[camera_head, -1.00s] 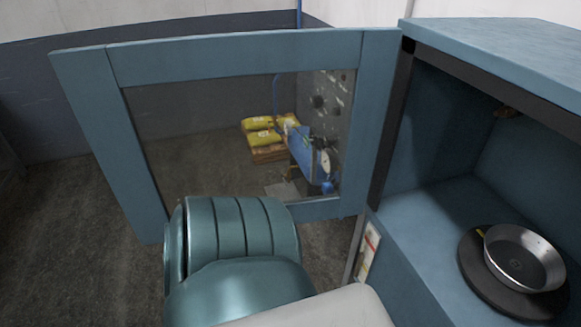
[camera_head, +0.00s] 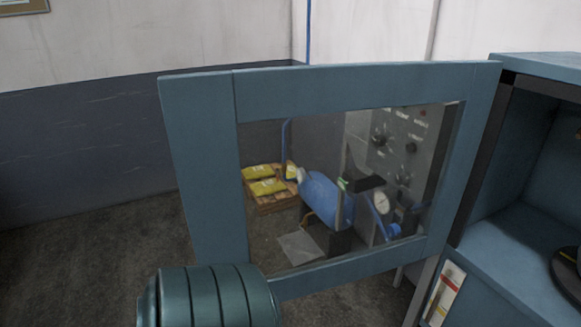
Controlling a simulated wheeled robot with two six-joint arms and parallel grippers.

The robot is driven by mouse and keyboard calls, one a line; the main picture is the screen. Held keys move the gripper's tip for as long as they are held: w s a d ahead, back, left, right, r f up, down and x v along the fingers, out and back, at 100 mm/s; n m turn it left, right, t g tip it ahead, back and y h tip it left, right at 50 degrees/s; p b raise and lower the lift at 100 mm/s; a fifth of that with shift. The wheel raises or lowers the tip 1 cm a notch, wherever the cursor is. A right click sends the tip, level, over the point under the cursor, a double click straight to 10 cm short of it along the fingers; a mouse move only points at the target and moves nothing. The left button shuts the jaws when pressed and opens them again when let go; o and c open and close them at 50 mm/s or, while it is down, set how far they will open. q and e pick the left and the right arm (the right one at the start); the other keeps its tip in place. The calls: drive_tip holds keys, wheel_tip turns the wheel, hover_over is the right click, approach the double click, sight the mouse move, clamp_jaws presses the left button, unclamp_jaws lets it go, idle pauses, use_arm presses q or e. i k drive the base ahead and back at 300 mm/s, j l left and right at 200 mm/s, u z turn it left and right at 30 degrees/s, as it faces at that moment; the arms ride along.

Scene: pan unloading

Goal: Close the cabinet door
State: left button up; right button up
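The cabinet door (camera_head: 340,90) is a blue frame with a see-through window, and it stands wide open. It is hinged at the left front edge of the blue cabinet (camera_head: 540,240), whose inside is in view at the right edge. A teal rounded part of my own arm is at the bottom left, in front of the door's lower edge; I cannot tell whether it touches the door. Neither gripper's fingers are in view.
A dark round object (camera_head: 567,278) lies on the cabinet floor, cut off by the picture edge. Through the window I see yellow bags (camera_head: 264,187) on a pallet, a blue machine (camera_head: 326,200) and a grey panel with knobs (camera_head: 395,140). Bare floor (camera_head: 90,260) lies left of the door.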

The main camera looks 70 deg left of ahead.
sight(202, 111)
drive_tip(key=k+j, duration=0.25)
drive_tip(key=j, duration=0.25)
drive_tip(key=k+j+z, duration=0.15)
drive_tip(key=k+j, duration=0.15)
drive_tip(key=j, duration=0.2)
drive_tip(key=k+j, duration=0.3)
drive_tip(key=j, duration=0.15)
drive_tip(key=k+j+z, duration=0.15)
drive_tip(key=k+j, duration=0.15)
drive_tip(key=j, duration=0.2)
